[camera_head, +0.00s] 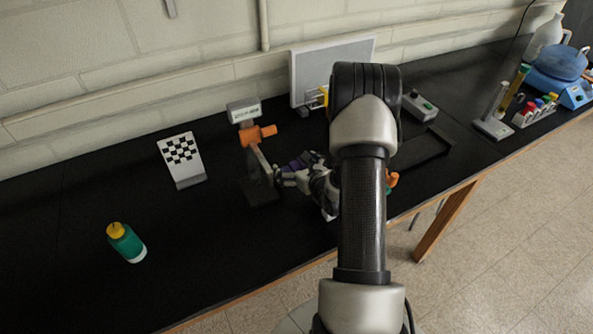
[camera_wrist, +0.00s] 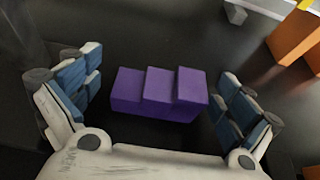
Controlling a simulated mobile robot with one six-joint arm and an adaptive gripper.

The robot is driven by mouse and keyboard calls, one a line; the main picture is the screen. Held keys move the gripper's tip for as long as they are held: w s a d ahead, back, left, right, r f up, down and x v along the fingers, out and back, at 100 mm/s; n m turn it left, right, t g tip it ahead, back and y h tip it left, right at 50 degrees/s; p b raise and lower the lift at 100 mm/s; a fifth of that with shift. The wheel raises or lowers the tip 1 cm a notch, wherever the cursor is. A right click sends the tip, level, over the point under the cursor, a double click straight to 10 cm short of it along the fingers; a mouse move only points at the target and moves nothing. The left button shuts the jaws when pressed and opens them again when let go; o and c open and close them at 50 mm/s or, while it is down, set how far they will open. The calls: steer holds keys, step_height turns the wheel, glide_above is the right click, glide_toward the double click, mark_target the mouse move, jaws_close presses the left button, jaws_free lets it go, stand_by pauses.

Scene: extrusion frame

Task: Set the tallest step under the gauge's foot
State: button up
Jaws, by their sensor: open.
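A purple block with three steps (camera_wrist: 158,94) lies between my gripper's fingers in the wrist view; its right step looks the tallest. Part of it shows in the head view (camera_head: 297,165). My gripper (camera_wrist: 160,88) is open, with one set of blue-padded fingers on each side of the block and gaps to both. In the head view my gripper (camera_head: 290,176) is beside the gauge, partly behind my arm. The gauge (camera_head: 243,112) has a grey display head, an orange part and a slim post on a dark base. Its foot is not clear in either view.
A checkered board (camera_head: 182,160) stands left of the gauge, and a green bottle with a yellow cap (camera_head: 126,243) stands at the front left. A grey panel (camera_head: 331,72) is behind. A black tray (camera_head: 425,150) lies to the right. The left bench is mostly clear.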

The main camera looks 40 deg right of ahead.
steer(key=shift+w+d+f, duration=0.15)
steer(key=shift+w, duration=0.3)
steer(key=shift+c, duration=0.5)
steer(key=c, duration=1.1)
steer(key=shift+c, duration=0.5)
